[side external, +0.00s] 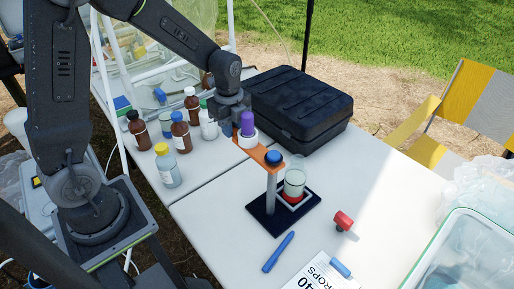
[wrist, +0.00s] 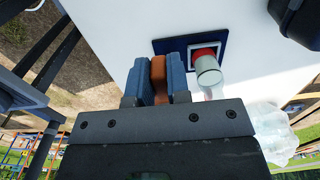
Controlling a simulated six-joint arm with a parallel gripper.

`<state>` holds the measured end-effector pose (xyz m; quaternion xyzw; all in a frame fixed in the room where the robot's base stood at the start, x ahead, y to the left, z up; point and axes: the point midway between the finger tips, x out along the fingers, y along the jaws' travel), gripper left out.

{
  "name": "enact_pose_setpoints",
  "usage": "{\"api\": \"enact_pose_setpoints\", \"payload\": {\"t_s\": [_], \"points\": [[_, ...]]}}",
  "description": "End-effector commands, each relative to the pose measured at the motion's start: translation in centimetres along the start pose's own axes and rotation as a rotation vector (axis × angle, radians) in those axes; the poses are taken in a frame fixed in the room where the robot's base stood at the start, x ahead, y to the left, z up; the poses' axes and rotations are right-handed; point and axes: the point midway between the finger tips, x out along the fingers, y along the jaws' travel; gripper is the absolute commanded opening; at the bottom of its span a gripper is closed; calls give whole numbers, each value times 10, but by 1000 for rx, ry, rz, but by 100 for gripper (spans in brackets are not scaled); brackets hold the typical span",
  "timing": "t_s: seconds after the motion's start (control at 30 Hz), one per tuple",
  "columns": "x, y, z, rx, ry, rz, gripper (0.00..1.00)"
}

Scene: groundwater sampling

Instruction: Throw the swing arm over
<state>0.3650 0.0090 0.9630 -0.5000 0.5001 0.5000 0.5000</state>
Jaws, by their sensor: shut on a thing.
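The orange swing arm (side external: 268,156) runs from the blue knob (side external: 271,158) on top of a grey post (side external: 271,192) toward the back left. A white holder (side external: 246,140) with a purple-topped piece (side external: 248,122) sits near its outer end. The post rises from a dark blue base plate (side external: 265,221). A clear glass vessel (side external: 294,182) stands over a red disc in a white square frame on the plate, to the right of the post. My gripper (wrist: 159,82) is shut on the swing arm (wrist: 158,72), whose orange end shows between the blue fingers. The fingertips are mostly hidden in the side view.
A black case (side external: 298,105) lies close behind the stand. Brown and clear bottles (side external: 180,133) stand to the left. A red-capped piece (side external: 343,221), a blue marker (side external: 279,252) and a paper sheet (side external: 318,274) lie in front. A clear bin (side external: 470,255) is at right.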

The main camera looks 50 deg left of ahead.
Motion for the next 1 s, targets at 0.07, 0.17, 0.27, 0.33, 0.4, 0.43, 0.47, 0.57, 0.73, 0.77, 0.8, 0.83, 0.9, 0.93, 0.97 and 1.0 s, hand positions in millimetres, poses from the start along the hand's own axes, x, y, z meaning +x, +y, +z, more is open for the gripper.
{"api": "enact_pose_setpoints", "payload": {"t_s": [0.07,0.17,0.27,0.33,0.4,0.43,0.47,0.57,0.73,0.77,0.8,0.83,0.9,0.93,0.97,1.0], "points": [[0,0,0,1,0,0,2],[0,-4,-1,24,0,0,2],[0,-14,-4,88,0,-1,2],[0,-22,-6,139,1,0,1],[0,-30,-8,190,1,0,1],[1,-33,-9,213,1,1,2],[0,-37,-10,235,1,0,2],[1,-48,-13,307,1,0,2],[0,-66,-18,427,1,-1,2],[0,-69,-18,444,1,0,2],[0,-72,-19,464,1,0,2],[0,-74,-19,476,0,-1,2],[0,-76,-20,494,0,-2,2],[0,-77,-20,498,0,-2,2],[0,-77,-20,500,0,-2,2],[0,-78,-20,501,0,-2,2]]}}
